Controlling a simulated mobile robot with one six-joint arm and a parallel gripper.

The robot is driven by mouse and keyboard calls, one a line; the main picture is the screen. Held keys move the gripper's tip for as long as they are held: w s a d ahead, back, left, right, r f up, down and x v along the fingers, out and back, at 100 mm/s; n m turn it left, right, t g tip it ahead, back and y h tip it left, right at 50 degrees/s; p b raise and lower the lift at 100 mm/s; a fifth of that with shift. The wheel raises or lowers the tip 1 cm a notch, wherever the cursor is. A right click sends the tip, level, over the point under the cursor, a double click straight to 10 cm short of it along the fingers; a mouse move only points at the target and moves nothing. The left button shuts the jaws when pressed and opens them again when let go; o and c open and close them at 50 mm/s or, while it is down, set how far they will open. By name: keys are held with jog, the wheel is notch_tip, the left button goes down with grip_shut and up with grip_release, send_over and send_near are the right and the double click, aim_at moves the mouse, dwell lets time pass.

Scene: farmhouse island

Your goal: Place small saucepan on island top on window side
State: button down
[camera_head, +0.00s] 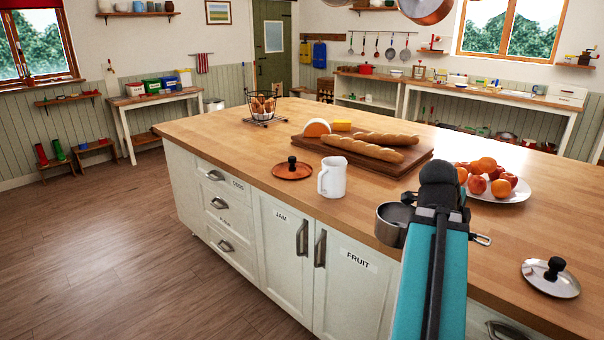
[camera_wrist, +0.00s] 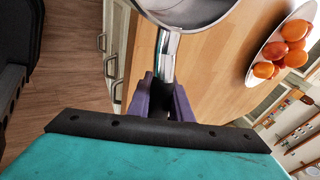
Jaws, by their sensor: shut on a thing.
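The small saucepan (camera_head: 393,226) is steel grey, at the front edge of the wooden island top (camera_head: 252,137) in the head view. Its open bowl is at the top of the wrist view (camera_wrist: 190,10). My gripper (camera_wrist: 167,88) is shut on the saucepan's handle (camera_wrist: 167,55). In the head view my arm covers the fingers and part of the pan. The pan looks upright; I cannot tell whether it touches the top. One window (camera_head: 510,28) is at the back right and another (camera_head: 35,42) at the far left.
A white jug (camera_head: 332,177) and a brown lid (camera_head: 292,169) stand left of the pan. Bread lies on a board (camera_head: 312,148) behind. A fruit plate (camera_head: 513,195) and a steel lid (camera_head: 550,279) are to the right. A wire basket (camera_head: 263,109) stands at the far left end.

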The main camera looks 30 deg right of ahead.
jog(key=shift+d+r+p, duration=0.1)
jog(key=shift+d+p, duration=0.1)
jog(key=shift+p, duration=0.2)
dwell(0.3)
jog(key=d+p, duration=0.2)
jog(key=p, duration=0.3)
jog(key=shift+d, duration=0.25)
jog(key=d+p, duration=0.2)
jog(key=p, duration=0.1)
jog(key=shift+w+d, duration=0.1)
jog(key=shift+d, duration=0.05)
jog(key=p, duration=0.3)
send_over(479, 248)
jog(key=shift+w+f, duration=0.1)
jog(key=shift+f, duration=0.7)
jog(key=shift+d, duration=0.1)
jog(key=shift+f, duration=0.15)
jog(key=shift+f+p, duration=0.85)
jog(key=shift+f, duration=0.8)
